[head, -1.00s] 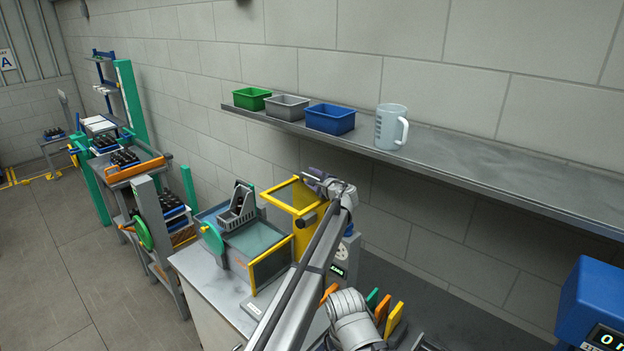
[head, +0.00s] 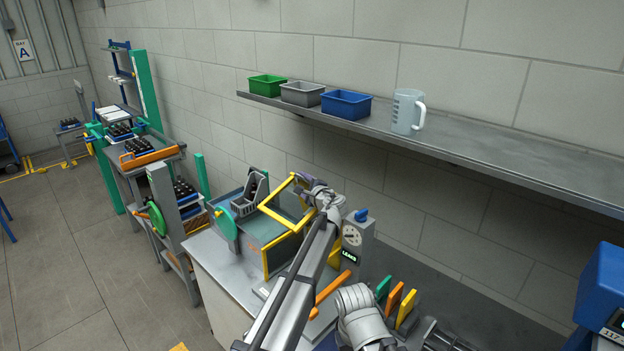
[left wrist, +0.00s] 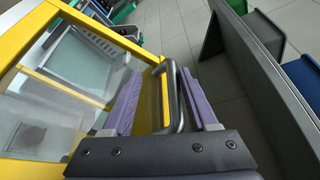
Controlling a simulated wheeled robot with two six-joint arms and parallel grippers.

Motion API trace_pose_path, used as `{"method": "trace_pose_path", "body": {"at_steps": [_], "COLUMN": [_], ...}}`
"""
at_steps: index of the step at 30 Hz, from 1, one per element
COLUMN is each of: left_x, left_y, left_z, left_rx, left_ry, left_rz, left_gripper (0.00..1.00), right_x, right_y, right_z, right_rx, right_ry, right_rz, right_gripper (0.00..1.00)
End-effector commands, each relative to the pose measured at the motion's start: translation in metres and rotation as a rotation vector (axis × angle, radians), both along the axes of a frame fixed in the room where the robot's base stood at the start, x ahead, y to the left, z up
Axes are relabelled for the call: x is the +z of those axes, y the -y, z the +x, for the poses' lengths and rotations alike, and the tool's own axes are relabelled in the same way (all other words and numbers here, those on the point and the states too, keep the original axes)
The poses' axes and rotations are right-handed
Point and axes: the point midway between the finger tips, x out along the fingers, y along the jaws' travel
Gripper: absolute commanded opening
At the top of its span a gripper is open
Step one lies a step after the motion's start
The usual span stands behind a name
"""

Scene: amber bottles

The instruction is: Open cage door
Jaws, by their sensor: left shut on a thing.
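The cage (head: 277,258) stands on a bench at lower centre in the head view, with yellow-edged clear panels. Its yellow-framed door (head: 286,198) sits tilted at the top, at an angle to the box. My left gripper (head: 318,190) is at the door's right edge. In the left wrist view, the door's yellow frame (left wrist: 107,38) fills the left side. A dark bar handle (left wrist: 177,88) on that frame lies between the purple fingers of my left gripper (left wrist: 163,103), which is shut on it. My arm hides part of the cage in the head view. My right gripper is not identifiable.
A wall shelf (head: 470,151) runs behind, holding green, grey and blue bins (head: 346,105) and a jug (head: 405,112). Coloured upright plates (head: 396,300) are lower right.

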Motion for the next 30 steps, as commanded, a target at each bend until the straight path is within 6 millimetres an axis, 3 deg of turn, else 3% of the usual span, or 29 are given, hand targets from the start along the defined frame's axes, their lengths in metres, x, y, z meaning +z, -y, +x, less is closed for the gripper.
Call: {"method": "trace_pose_path", "body": {"at_steps": [3,18,30], "left_x": [-0.017,-0.079,-0.126], "left_y": [-0.014,-0.059,-0.080], "left_z": [-0.020,-0.077,-0.103], "left_rx": [0.001,0.001,0.000], "left_ry": [-0.002,-0.001,-0.001], "left_rz": [-0.002,-0.002,0.000], "left_gripper": [0.50,0.50,0.50], "right_x": [-0.017,-0.079,-0.126], "right_y": [0.000,0.000,0.000], "right_z": [0.000,0.000,0.000], "right_rx": [0.000,0.000,0.000], "right_ry": [0.000,0.000,0.000], "right_rz": [0.000,0.000,0.000], "right_gripper": [0.00,0.00,0.00]}}
